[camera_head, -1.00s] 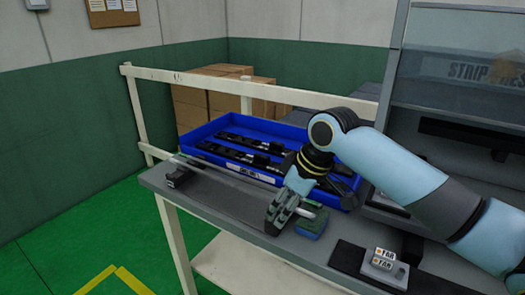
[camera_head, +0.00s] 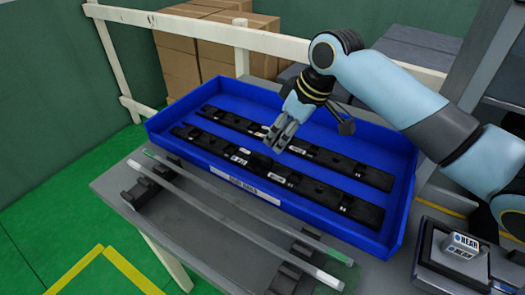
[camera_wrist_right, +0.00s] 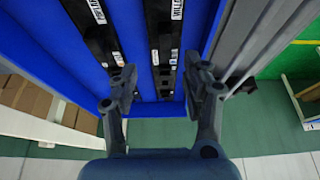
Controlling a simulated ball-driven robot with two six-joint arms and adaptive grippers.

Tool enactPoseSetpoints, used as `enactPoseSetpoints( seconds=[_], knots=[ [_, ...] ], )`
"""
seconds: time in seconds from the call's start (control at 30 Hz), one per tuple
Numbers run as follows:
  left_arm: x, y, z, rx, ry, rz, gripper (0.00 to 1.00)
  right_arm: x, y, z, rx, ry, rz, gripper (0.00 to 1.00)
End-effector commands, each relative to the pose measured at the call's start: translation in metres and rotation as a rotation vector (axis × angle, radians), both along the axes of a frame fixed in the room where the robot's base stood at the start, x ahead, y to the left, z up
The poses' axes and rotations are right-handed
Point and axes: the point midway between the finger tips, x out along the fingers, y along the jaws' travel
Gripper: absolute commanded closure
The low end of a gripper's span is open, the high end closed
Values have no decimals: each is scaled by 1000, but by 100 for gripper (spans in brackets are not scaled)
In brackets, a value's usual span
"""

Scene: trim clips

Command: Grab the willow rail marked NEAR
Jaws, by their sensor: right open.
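Two long black rails lie in a blue tray, a rear rail (camera_head: 310,151) and a front rail (camera_head: 270,176). In the right wrist view one rail (camera_wrist_right: 164,60) carries a white label that seems to begin "WILL". It runs between my fingers; the other rail (camera_wrist_right: 100,30) lies to its left with a partly cut-off label. I cannot read NEAR on either rail. My right gripper (camera_head: 281,142) is open and empty above the tray; it also shows in the right wrist view (camera_wrist_right: 163,92). My left gripper is out of view.
The blue tray (camera_head: 170,146) has raised walls around the rails. In front, two pale strips (camera_head: 215,215) rest on dark holders on the grey bench. At right a small block (camera_head: 462,243) reads NEAR. A white guard rail and cardboard boxes (camera_head: 185,60) stand behind.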

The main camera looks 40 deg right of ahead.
Motion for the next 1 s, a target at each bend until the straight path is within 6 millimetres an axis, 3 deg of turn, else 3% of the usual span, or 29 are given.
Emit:
enactPoseSetpoints(
  seconds=[0.1,0.27,0.73,1.0],
  knots=[
    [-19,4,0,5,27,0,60,7,5,-20,5,4,-1,52],
    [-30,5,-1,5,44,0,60,15,8,-39,3,2,-2,52],
    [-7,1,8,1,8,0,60,38,23,-86,3,3,-1,52],
    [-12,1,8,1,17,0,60,39,23,-89,2,2,0,53]
  ],
)
